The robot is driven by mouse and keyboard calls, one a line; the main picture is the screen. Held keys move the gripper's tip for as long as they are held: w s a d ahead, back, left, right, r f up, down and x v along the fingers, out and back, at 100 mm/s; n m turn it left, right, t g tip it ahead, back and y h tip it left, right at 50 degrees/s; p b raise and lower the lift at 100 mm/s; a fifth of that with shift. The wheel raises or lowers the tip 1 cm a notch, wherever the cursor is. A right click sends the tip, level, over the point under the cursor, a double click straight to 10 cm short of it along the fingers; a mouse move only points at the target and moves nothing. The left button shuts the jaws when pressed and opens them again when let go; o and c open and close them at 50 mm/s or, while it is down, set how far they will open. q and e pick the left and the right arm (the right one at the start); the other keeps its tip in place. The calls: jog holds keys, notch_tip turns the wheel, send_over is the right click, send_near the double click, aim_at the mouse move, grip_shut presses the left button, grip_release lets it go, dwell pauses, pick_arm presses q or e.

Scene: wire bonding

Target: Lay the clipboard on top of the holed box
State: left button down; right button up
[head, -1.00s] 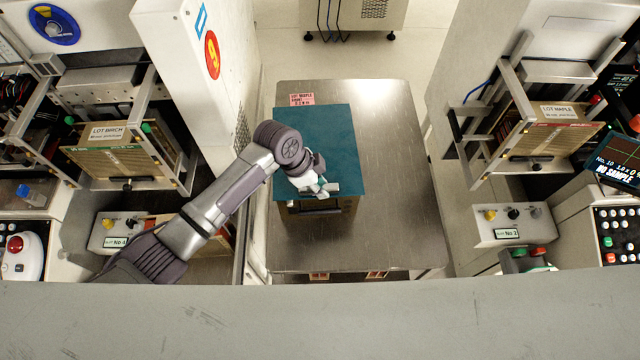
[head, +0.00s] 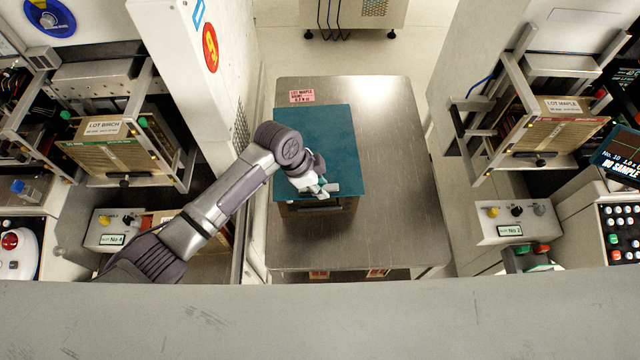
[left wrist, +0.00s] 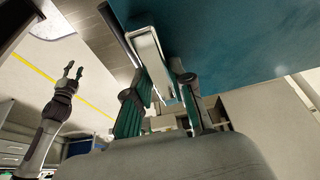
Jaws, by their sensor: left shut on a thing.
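The teal clipboard (head: 318,145) lies flat in the head view, above a brown box (head: 315,205) on the steel table. Only the box's front strip shows; its top and any holes are hidden by the board. I cannot tell whether the board touches the box. My left gripper (head: 321,190) is shut on the clipboard at its near edge. In the left wrist view, my left gripper (left wrist: 160,78) is around a pale clip part, with the teal board (left wrist: 235,40) above it. My right gripper (left wrist: 73,70) shows in that view, open and empty; it is outside the head view.
The steel table (head: 395,190) is bare to the right of the box and in front of it. A pink label (head: 302,97) sits by the board's far left corner. Racks with lot boxes, the left one (head: 112,150) and right one (head: 555,135), stand on both sides.

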pick_arm(q)
jog(key=shift+f, duration=0.1)
jog(key=c, duration=0.9)
grip_release()
jog(key=v, duration=1.2)
